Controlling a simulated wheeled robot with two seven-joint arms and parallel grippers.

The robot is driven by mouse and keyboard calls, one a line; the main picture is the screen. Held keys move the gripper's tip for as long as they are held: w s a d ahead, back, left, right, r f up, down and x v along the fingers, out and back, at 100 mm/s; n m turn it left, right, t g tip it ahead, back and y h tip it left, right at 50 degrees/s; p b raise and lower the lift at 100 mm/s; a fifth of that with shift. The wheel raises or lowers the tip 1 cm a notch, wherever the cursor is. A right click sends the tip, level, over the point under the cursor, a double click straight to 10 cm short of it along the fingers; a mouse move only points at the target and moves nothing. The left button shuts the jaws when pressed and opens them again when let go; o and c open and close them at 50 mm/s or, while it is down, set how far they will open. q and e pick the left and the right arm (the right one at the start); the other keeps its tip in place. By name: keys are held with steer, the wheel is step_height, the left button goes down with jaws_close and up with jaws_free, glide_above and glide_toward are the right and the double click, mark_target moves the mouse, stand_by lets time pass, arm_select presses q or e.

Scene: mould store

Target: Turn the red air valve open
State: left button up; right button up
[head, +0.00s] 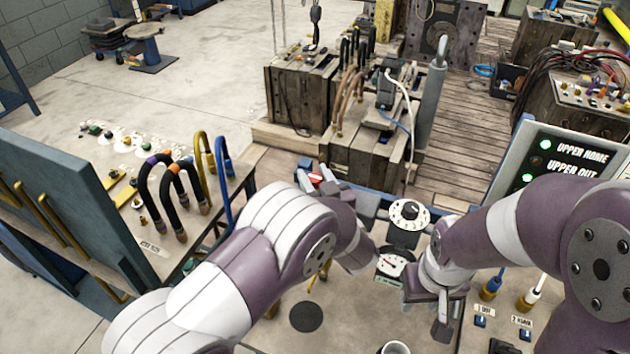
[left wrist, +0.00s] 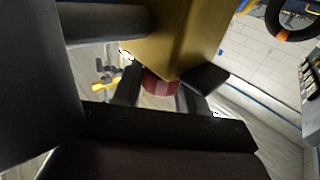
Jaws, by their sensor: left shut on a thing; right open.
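The red air valve (head: 316,178) shows as a small patch of red with a white mark at the far edge of the bench. In the left wrist view its ribbed, dark red knob (left wrist: 160,86) sits between the two black fingers, below a brass-coloured body (left wrist: 180,40). My left gripper (head: 318,183) is shut on the valve; its arm hides much of the area in the head view. My right gripper (head: 432,308) is open and empty over the right part of the bench, well apart from the valve.
A panel with green lamps (head: 568,158) is at right. Looped hoses (head: 172,190) rise at left. Wooden crates (head: 300,92) stand beyond the bench. Bare bench top lies around a dark disc (head: 306,317).

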arm_select(q)
steer(key=shift+w+r, duration=0.1)
steer(key=shift+r, duration=0.2)
steer(key=o, duration=0.9)
steer(key=shift+f, duration=0.15)
steer(key=shift+f, duration=0.1)
